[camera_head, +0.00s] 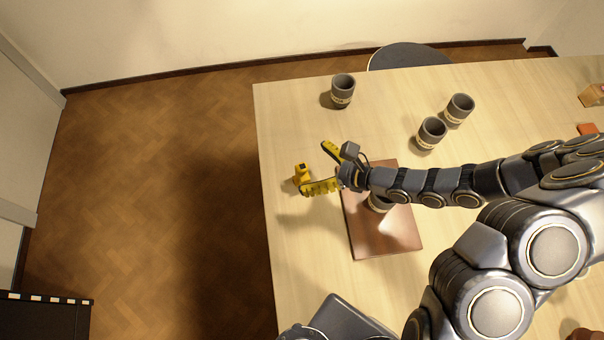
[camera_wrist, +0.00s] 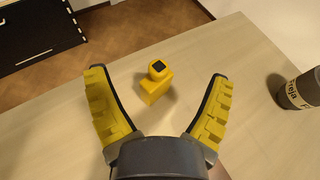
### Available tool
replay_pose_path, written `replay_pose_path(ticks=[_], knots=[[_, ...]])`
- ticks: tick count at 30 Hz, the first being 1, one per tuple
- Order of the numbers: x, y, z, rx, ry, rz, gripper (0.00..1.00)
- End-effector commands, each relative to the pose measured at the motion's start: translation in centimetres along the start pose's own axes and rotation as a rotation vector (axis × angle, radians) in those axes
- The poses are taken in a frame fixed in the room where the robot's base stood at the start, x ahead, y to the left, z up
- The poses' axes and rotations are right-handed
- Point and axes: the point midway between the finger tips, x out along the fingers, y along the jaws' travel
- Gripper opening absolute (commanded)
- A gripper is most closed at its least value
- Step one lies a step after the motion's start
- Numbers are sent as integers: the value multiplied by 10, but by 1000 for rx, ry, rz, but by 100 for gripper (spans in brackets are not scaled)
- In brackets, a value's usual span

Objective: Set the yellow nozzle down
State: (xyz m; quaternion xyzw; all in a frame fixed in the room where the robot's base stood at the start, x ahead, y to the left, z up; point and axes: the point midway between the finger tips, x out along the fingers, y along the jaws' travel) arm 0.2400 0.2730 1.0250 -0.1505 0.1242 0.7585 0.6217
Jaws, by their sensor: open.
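The yellow nozzle (camera_head: 301,173) stands on the table near its left edge. In the wrist view the nozzle (camera_wrist: 156,82) shows a blocky yellow body with a rounded top and a dark square on it. My gripper (camera_head: 311,168) has its two yellow fingers spread wide, just to the right of the nozzle in the head view. In the wrist view my gripper (camera_wrist: 158,92) has the nozzle between and a little beyond its fingers, with a clear gap on both sides. Nothing is held.
A brown board (camera_head: 397,238) with a dark cup (camera_head: 379,203) lies under my wrist. Other dark cups stand at the back (camera_head: 342,91), (camera_head: 431,132) and (camera_head: 459,109). The table's left edge is close to the nozzle. Bare table (camera_head: 300,260) lies in front of it.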

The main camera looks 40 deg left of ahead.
Motion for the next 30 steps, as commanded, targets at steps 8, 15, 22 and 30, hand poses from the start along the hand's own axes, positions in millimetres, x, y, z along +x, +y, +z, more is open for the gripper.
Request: replay_pose_path(ticks=[8,15,22,30], knots=[[21,1,-26,-3,2,4,83],[40,1,-25,-2,1,2,83],[41,0,-25,-1,0,1,83],[40,0,-25,-2,1,0,0]])
